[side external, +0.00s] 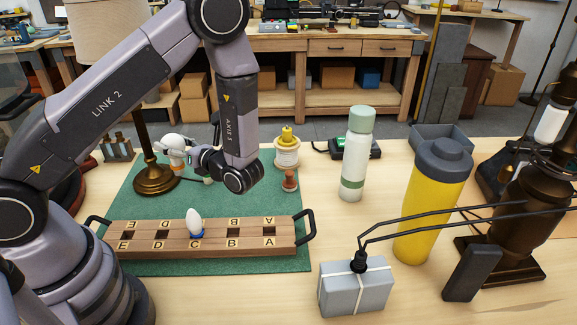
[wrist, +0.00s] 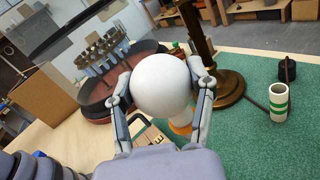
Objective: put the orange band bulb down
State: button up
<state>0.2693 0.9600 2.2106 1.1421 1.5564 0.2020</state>
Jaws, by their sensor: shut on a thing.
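My gripper (wrist: 160,84) is shut on the orange band bulb (wrist: 160,82), a round white globe with an orange band low down by the fingers. In the side external view my gripper (side external: 176,153) and the bulb (side external: 172,143) are above the green mat, close to the brass lamp stand. Fingers partly cover the bulb there. The wooden holder (side external: 270,228), lettered E to A, lies along the mat's front. A white egg-shaped bulb with a blue band (side external: 194,222) stands in its C place. The other places look empty.
The brass lamp stand (side external: 152,180) is just left of my gripper. A spool (side external: 287,155) and a reddish knob (side external: 290,181) stand on the mat's right. A bottle (side external: 355,160), a yellow cylinder (side external: 425,215) and a grey box (side external: 340,292) stand farther right. Mat between holder and gripper is clear.

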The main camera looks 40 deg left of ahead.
jog(key=s+d+f+n+g+h, duration=0.4)
jog(key=d+n+g+h, duration=0.4)
jog(key=h, duration=0.1)
jog(key=s+d+f+n+g+h, duration=0.3)
jog(key=s+d+n+g+h, duration=0.1)
jog(key=d+n+g+h, duration=0.35)
jog(key=w+d+f+n+t+h, duration=0.3)
jog(key=w+d+n+t+h, duration=0.7)
jog(key=w+d+n+h, duration=0.45)
jog(key=w+r+n+t+h, duration=0.1)
jog(key=w+n+t+h, duration=0.45)
jog(key=w+t, duration=0.8)
jog(key=shift+w+d+f+n+g+y, duration=0.15)
jog(key=shift+w+f+g, duration=0.25)
jog(key=shift+f, duration=0.55)
jog(key=shift+w+d+f+g+y, duration=0.15)
jog(key=shift+w+f+g, duration=0.25)
jog(key=shift+f, duration=0.55)
jog(key=shift+w+d+f+n+g+y, duration=0.15)
jog(key=shift+w+f+g, duration=0.25)
jog(key=shift+f, duration=0.55)
jog(key=shift+f, duration=0.85)
